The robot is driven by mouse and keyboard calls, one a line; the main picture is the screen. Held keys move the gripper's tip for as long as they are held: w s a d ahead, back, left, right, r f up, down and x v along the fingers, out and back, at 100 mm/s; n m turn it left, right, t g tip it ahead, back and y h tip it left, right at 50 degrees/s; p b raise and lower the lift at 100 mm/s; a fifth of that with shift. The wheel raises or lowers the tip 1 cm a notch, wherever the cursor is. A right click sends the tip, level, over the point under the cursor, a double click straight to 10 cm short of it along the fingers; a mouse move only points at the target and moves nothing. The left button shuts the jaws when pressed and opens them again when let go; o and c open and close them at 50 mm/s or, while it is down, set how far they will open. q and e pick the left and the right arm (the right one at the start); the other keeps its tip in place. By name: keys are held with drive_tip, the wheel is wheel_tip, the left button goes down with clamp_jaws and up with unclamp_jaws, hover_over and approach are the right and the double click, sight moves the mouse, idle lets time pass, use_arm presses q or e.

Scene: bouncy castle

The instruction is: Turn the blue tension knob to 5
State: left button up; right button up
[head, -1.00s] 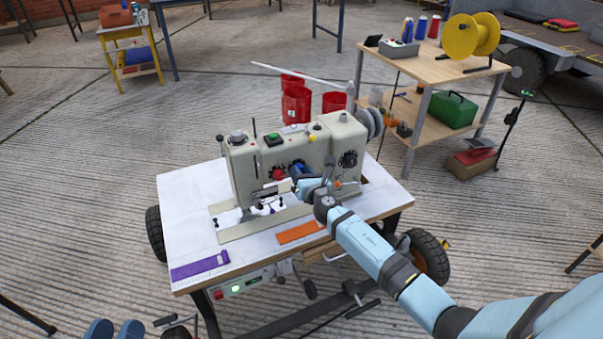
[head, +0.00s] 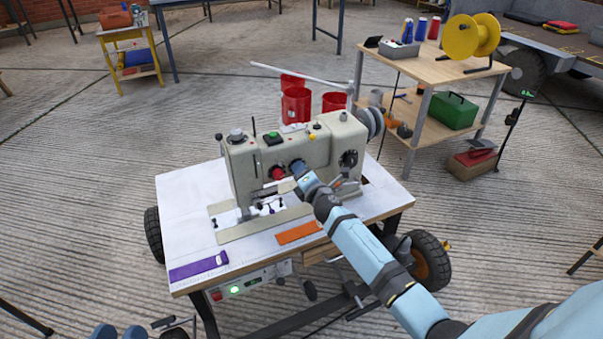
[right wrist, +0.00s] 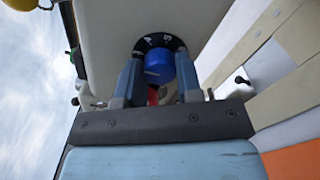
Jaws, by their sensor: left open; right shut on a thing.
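The sewing machine (head: 290,155) stands on a white-topped table. Its blue tension knob (right wrist: 158,66) sits on a black dial plate on the machine's front. My right gripper (head: 299,168) reaches it, with its two fingers (right wrist: 155,85) on either side of the knob, shut on it. A red knob (head: 278,173) sits left of the blue one. My left gripper (head: 115,331) shows only as two blue fingertips, apart, at the bottom left edge, empty and far from the machine.
A purple strip (head: 198,267) and an orange strip (head: 297,233) lie at the table's front. A black dial (head: 348,158) sits on the machine's right. A wooden shelf table (head: 440,68) with a yellow spool (head: 470,36) stands behind right.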

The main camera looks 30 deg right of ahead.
use_arm(q)
wheel_tip(320, 180, up, 6)
drive_tip(key=t+p, duration=0.2)
drive_tip(key=p, duration=0.3)
drive_tip(key=shift+a+f+n+g+y+p, duration=0.15)
drive_tip(key=shift+a+f+g+y+p, duration=0.25)
drive_tip(key=shift+f, duration=0.45)
drive_tip(key=shift+a+f+n+g+y+p, duration=0.1)
drive_tip(key=shift+a+f+g+y+p, duration=0.2)
drive_tip(key=shift+f, duration=0.55)
drive_tip(key=shift+a+f+n+g+y+p, duration=0.15)
drive_tip(key=shift+a+f+g+y+p, duration=0.25)
drive_tip(key=shift+f, duration=0.45)
use_arm(e)
drive_tip(key=shift+m, duration=8.7)
use_arm(q)
drive_tip(key=shift+f, duration=0.1)
drive_tip(key=shift+s, duration=0.1)
use_arm(e)
drive_tip(key=o, duration=0.9)
drive_tip(key=shift+o, duration=0.2)
use_arm(q)
drive_tip(key=s+a+f+g+y+p, duration=0.2)
drive_tip(key=a+f+g+p, duration=0.1)
drive_tip(key=f, duration=0.3)
drive_tip(key=shift+f+p, duration=0.3)
drive_tip(key=shift+p, duration=0.05)
use_arm(e)
drive_tip(key=s, duration=1.4)
drive_tip(key=shift+a, duration=0.4)
